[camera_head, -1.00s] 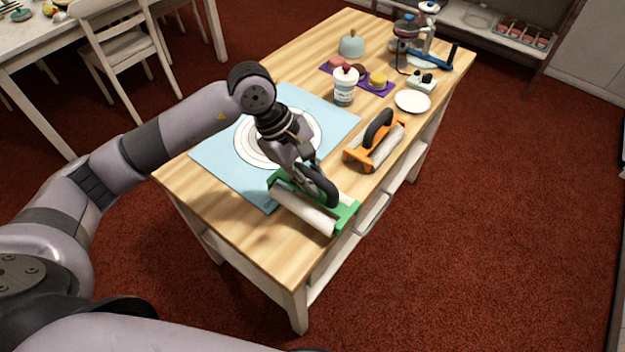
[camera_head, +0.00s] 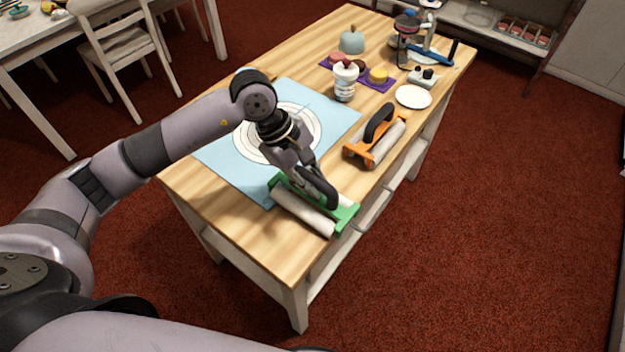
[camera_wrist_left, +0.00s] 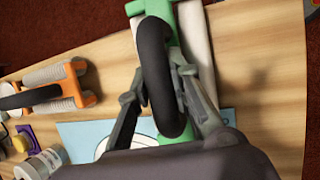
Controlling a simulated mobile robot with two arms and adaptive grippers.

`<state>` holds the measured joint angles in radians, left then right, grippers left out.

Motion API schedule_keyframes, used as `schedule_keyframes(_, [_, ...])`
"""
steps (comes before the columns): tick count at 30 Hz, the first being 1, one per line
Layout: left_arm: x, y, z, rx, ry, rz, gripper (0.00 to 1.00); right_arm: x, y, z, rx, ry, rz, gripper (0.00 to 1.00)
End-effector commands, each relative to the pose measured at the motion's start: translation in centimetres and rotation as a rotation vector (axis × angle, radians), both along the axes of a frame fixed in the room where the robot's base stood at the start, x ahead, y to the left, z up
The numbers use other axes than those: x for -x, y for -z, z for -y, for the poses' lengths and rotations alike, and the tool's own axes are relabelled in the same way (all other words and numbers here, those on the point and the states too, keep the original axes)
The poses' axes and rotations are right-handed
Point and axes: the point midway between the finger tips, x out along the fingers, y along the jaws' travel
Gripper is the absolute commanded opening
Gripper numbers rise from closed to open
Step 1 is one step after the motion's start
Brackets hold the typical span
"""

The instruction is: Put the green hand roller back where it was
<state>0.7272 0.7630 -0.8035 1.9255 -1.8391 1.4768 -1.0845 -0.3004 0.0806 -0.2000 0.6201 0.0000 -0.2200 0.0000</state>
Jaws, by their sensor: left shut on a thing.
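The green hand roller (camera_head: 346,217) has a green frame, pale rollers and a black handle. It is at the near right edge of the wooden table, beside the blue mat's near corner. My left gripper (camera_head: 308,178) is over it and shut on its black handle. In the left wrist view the two fingers (camera_wrist_left: 160,92) close around the black handle (camera_wrist_left: 155,55), with the green frame (camera_wrist_left: 187,15) behind. Whether the roller rests fully on the table is hard to tell. My right gripper is not in view.
An orange hand roller (camera_head: 358,154) stands farther along the right edge. A white plate (camera_head: 413,97), a tub (camera_head: 345,84) and a purple mat (camera_head: 387,91) are farther back. Bare wood lies at the near end.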

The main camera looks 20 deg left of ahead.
Motion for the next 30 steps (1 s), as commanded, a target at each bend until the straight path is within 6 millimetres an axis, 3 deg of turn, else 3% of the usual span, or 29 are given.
schedule_keyframes(2, [0.2, 0.3, 0.0, -0.002, 0.000, -0.008, 0.00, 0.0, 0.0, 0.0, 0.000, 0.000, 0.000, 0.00])
schedule_keyframes(3, [0.3, 0.5, 0.0, -0.004, 0.001, -0.011, 0.21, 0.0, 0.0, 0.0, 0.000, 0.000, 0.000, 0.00])
schedule_keyframes(11, [0.2, 0.4, -0.1, -0.003, 0.000, -0.009, 0.38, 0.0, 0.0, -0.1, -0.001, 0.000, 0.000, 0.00])
schedule_keyframes(20, [0.2, 0.2, 0.0, -0.003, 0.000, -0.007, 0.39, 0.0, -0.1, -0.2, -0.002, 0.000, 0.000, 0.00])
schedule_keyframes(27, [0.2, -1.5, 0.0, -0.003, -0.001, -0.008, 0.39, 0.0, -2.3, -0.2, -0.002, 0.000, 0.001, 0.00])
schedule_keyframes(30, [0.1, -2.9, -1.1, -0.004, -0.001, 0.001, 0.39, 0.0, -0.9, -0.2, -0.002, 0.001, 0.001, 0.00])
